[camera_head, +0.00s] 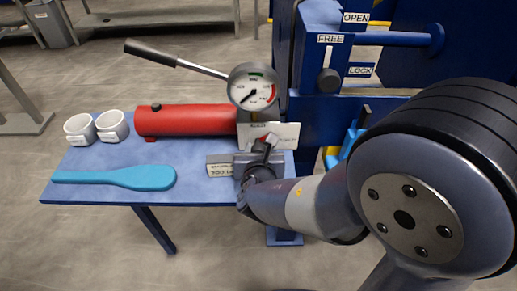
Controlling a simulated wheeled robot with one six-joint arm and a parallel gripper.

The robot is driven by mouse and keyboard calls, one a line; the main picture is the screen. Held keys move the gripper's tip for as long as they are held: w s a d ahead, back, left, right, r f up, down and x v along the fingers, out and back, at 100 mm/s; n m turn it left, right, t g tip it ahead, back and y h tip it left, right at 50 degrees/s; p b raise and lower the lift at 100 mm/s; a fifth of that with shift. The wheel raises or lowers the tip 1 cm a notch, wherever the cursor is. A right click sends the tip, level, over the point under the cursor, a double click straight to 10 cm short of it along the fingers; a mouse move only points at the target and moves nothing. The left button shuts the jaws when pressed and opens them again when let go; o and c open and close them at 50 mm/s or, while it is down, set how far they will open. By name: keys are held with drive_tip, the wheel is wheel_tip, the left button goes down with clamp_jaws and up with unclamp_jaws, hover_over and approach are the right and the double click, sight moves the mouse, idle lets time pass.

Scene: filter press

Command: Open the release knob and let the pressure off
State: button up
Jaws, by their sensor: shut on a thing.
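A red cylinder pump (185,120) lies on the blue table, with a long dark-handled lever (165,55) at its top. A round pressure gauge (253,87) with a white face and green and red marks stands at its right end. Its needle appears to point to the lower left. My gripper (264,148) is shut at the pump's right end, below the gauge, on what seems to be the red release knob (267,138). The gripper hides most of the knob, so its turn cannot be told.
Two white cups (95,127) and a blue paddle (115,178) lie on the table (85,196) at left. Behind stands the blue press (385,100) with OPEN, FREE and LOCK labels and a black-knobbed lever (328,80).

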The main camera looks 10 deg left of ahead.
drive_tip(key=shift+f+y+b, duration=0.2)
drive_tip(key=shift+y+b, duration=0.1)
drive_tip(key=shift+b, duration=0.5)
drive_tip(key=m+b, duration=0.1)
drive_tip(key=b, duration=0.4)
drive_tip(key=shift+d+f+m+y, duration=0.1)
drive_tip(key=shift+f+m+y, duration=0.15)
drive_tip(key=shift+m+y, duration=0.15)
drive_tip(key=m+y+b, duration=0.1)
drive_tip(key=m+b, duration=0.1)
drive_tip(key=b, duration=0.4)
drive_tip(key=shift+r+y+b, duration=0.1)
drive_tip(key=shift+y+b, duration=0.2)
drive_tip(key=shift+b, duration=0.05)
drive_tip(key=shift+r+m+y+b, duration=0.15)
drive_tip(key=shift+m+y+b, duration=0.3)
drive_tip(key=shift+b, duration=0.75)
drive_tip(key=shift+r, duration=0.1)
drive_tip(key=shift+m, duration=0.25)
drive_tip(key=o, duration=0.7)
